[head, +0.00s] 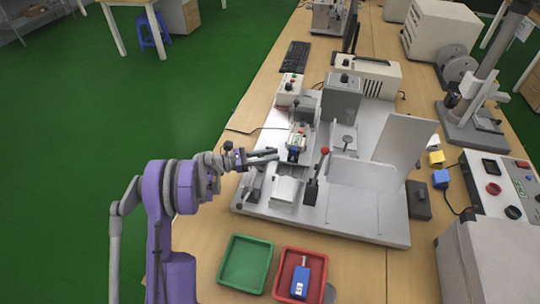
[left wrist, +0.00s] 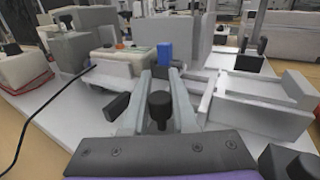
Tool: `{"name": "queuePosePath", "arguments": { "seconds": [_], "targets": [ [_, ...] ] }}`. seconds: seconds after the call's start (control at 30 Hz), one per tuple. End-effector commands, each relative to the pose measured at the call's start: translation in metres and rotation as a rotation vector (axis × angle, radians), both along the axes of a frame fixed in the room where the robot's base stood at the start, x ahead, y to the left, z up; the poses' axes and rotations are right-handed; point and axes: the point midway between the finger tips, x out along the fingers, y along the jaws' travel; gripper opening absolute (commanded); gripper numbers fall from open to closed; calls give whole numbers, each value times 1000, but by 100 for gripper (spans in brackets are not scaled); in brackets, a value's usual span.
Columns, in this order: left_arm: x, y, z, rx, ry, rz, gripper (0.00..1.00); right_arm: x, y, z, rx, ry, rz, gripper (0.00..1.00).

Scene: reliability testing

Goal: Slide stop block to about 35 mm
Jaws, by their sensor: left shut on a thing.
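My left gripper (head: 276,155) reaches in over the left edge of the grey-white fixture plate (head: 378,232). In the left wrist view its two grey fingers (left wrist: 160,88) are shut, with a black round knob (left wrist: 160,104) between them. The stop block under the knob is mostly hidden by the fingers; I take it as the thing held. A grey rail (head: 252,184) lies below the gripper at the plate's left edge. No scale reading can be made out. A blue part (head: 293,154) sits in the fixture just beyond the fingers. My right gripper is not in view.
A green tray (head: 224,280) is empty; a red tray (head: 321,285) holds a blue device (head: 299,284). A control box (head: 289,90) with a cable stands behind.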

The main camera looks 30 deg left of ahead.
Motion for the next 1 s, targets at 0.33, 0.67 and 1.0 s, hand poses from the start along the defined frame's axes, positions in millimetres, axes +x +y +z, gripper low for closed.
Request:
{"name": "queuePosePath", "arguments": {
  "seconds": [0.33,0.67,1.0],
  "targets": [
    [10,3,-2,-2,1,0,0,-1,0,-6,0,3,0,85],
    [22,6,0,-1,0,0,0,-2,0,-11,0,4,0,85],
    [22,6,0,-1,1,0,57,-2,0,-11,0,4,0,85]
  ]
}}
